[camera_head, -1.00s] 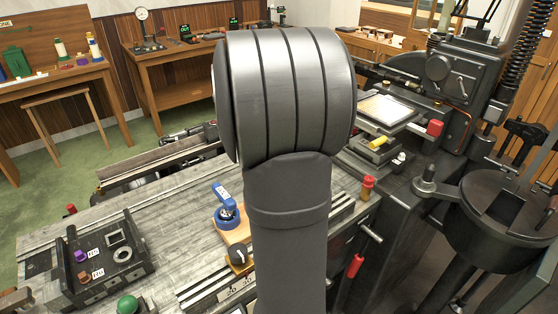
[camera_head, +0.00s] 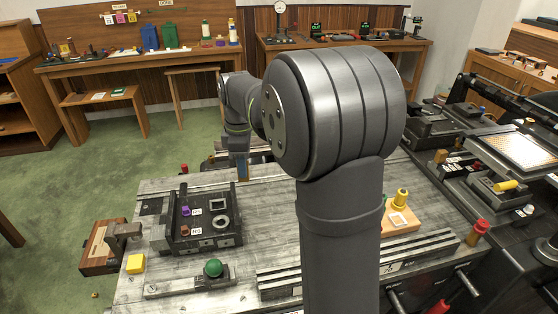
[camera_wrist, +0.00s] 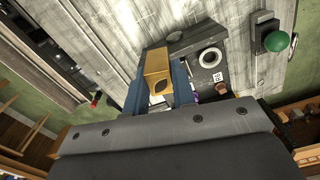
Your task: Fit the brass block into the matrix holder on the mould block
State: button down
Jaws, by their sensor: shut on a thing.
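In the wrist view my gripper (camera_wrist: 158,92) is shut on the brass block (camera_wrist: 157,65), held between two blue fingers. The block has a round hollow in its near end. In the head view my gripper (camera_head: 241,172) points down above the back of the bench, behind the black fixture, with the block barely visible. A wooden base (camera_head: 400,222) with a pale square and a brass post (camera_head: 400,198) shows to the right of my arm. I cannot tell whether it belongs to the mould block; my arm hides the area beside it.
Metal rails (camera_head: 430,250) and red-handled levers are at right.

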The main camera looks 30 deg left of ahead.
jog(key=s+a+n, duration=0.2)
jog(key=s+a, duration=0.3)
jog(key=s, duration=0.1)
jog(key=shift+s+a, duration=0.15)
jog(key=shift+f, duration=0.1)
jog(key=shift+f, duration=2.85)
jog(key=shift+f, duration=1.4)
jog(key=c, duration=1.1)
grip_release()
